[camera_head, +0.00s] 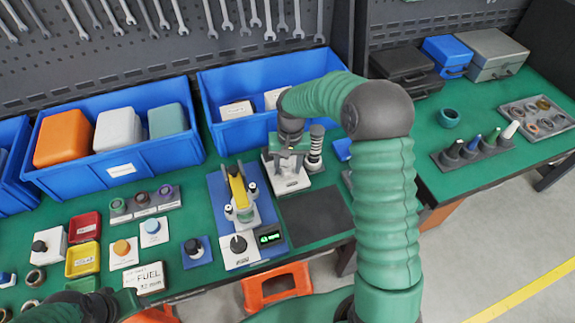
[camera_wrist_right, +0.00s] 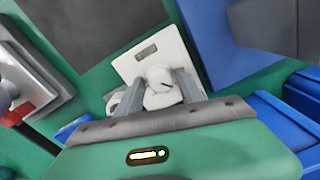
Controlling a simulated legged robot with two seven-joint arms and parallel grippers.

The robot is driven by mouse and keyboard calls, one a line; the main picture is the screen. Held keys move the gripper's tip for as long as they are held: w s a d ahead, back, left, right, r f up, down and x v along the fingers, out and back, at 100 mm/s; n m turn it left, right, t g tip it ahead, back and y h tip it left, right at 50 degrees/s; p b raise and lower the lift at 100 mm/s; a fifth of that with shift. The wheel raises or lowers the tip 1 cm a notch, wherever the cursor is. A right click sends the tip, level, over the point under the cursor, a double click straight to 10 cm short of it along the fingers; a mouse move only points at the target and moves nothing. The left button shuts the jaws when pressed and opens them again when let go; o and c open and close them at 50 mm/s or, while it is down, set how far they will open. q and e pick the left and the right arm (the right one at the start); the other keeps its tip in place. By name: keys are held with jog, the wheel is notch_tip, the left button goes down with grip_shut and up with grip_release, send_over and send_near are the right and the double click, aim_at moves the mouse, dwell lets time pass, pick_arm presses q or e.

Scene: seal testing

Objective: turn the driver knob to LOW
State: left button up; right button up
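A white round knob (camera_wrist_right: 160,77) with a dark pointer mark sits on a white plate with a small grey label, in the right wrist view. My right gripper (camera_wrist_right: 158,82) has its two grey fingers apart, one on each side of the knob; I see no clear contact. In the head view my right gripper (camera_head: 289,150) is low over a white-based unit (camera_head: 291,186), and hides the knob there. I cannot read a LOW mark. My left gripper (camera_head: 128,300) is partly in view at the bottom left; its fingers are unclear.
A yellow-armed fixture (camera_head: 239,190) with a black knob and lit display stands left of the unit. A ribbed post (camera_head: 316,145) is close on its right. Blue bins (camera_head: 210,100) stand behind. A dark mat (camera_head: 315,217) in front is clear.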

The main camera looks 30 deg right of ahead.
grip_shut()
jog(key=m+p, duration=0.2)
jog(key=m, duration=0.1)
jog(key=shift+r, duration=0.2)
jog(key=shift+w+f+m+p, duration=0.1)
jog(key=shift+m+p, duration=0.95)
jog(key=shift+m, duration=1.35)
jog(key=shift+o, duration=1.5)
grip_release()
jog(key=shift+a, duration=0.1)
